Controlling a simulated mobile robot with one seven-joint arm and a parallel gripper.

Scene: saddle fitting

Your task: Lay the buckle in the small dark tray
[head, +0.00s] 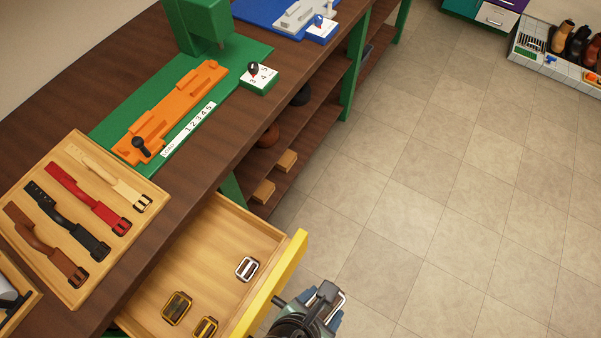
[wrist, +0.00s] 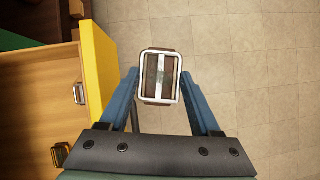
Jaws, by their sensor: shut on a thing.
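My gripper (wrist: 160,88) is shut on a silver rectangular buckle (wrist: 160,76) with brown showing inside its frame. The buckle sits between the blue fingertips, held over the floor just outside the yellow drawer front. In the head view my gripper (head: 328,302) is at the bottom, right of the open drawer, and part of the silver buckle (head: 338,304) shows at it. I cannot make out a small dark tray in either view.
On the bench are a wooden strap board (head: 75,150) and an orange fixture (head: 180,105). The tiled floor (head: 440,200) to the right is clear.

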